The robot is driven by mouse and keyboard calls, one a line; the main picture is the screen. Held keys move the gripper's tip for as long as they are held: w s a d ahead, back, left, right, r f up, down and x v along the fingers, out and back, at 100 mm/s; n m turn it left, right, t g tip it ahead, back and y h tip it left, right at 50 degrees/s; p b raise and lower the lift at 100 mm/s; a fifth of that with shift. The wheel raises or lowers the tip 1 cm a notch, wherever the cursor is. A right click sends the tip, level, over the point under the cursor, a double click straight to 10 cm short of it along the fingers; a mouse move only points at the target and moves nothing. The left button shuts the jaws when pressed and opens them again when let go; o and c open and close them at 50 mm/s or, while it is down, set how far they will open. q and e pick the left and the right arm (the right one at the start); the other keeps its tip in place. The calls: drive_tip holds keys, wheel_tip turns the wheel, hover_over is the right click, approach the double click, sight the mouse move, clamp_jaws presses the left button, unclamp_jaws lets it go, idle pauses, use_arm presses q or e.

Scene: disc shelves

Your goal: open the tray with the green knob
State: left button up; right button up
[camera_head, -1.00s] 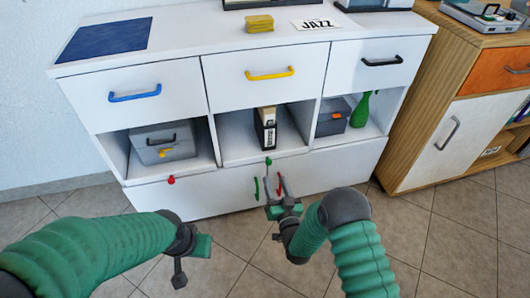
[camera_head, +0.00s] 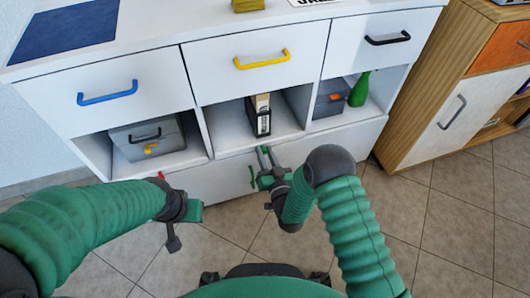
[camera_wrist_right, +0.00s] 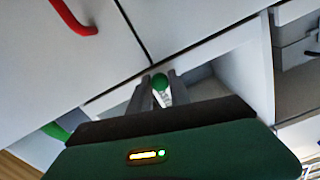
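The green knob (camera_wrist_right: 160,82) shows in the right wrist view as a small round ball on a white edge of the cabinet. My right gripper (camera_wrist_right: 161,80) is at the knob, with one finger on each side of it. The fingers look apart; contact with the knob is unclear. In the head view my right gripper (camera_head: 267,154) is at the lower middle of the cabinet front and hides the knob. The tray's outline cannot be made out. My left gripper (camera_head: 180,225) hangs in front of the cabinet's lower left, its finger opening unclear.
The white cabinet (camera_head: 160,55) has blue (camera_head: 108,93), yellow (camera_head: 262,60) and black (camera_head: 388,40) drawer handles. Its open compartments hold a grey box (camera_head: 148,138), a binder (camera_head: 262,115) and a green bottle (camera_head: 360,90). A red handle (camera_wrist_right: 75,18) shows in the wrist view.

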clamp_jaws()
idle(1.0)
